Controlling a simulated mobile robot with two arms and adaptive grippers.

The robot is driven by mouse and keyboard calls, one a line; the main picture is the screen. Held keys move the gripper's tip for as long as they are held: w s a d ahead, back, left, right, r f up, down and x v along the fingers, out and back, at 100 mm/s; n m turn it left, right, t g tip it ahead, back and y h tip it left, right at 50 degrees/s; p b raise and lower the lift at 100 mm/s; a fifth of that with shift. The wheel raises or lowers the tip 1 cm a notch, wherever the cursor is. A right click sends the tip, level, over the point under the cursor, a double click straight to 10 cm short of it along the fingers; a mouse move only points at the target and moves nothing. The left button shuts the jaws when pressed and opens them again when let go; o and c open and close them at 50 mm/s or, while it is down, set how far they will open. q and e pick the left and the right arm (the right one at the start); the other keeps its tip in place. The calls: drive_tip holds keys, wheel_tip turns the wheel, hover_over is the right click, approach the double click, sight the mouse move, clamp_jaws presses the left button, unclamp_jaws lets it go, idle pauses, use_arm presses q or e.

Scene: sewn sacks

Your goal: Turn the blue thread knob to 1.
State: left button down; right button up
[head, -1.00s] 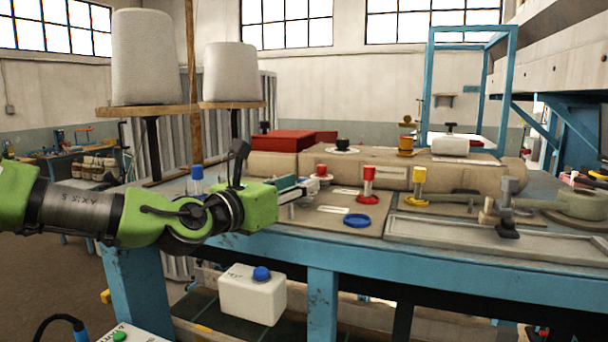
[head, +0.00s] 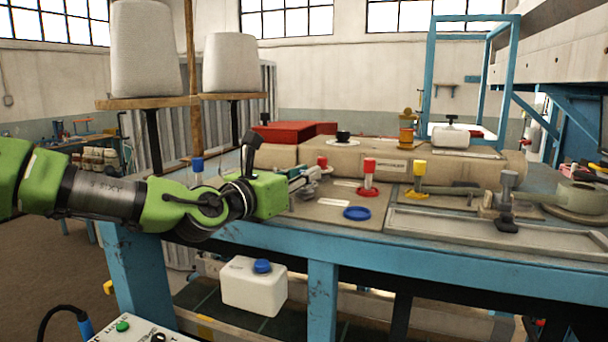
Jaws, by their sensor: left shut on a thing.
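My right gripper is not in view.
A red-topped post (head: 370,176) and a yellow-topped post (head: 419,178) stand right of the gripper. A grey tray (head: 470,236) is at the front right. A white canister (head: 252,286) sits below the table.

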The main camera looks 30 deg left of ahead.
use_arm(q)
drive_tip(key=shift+a+f+m+h+b, duration=0.15)
drive_tip(key=shift+m+h+b, duration=0.65)
drive_tip(key=shift+h+b, duration=0.7)
drive_tip(key=shift+m+g+h+b, duration=0.4)
drive_tip(key=shift+m+h+b, duration=0.15)
drive_tip(key=shift+m+h, duration=0.35)
drive_tip(key=c, duration=1.9)
unclamp_jaws()
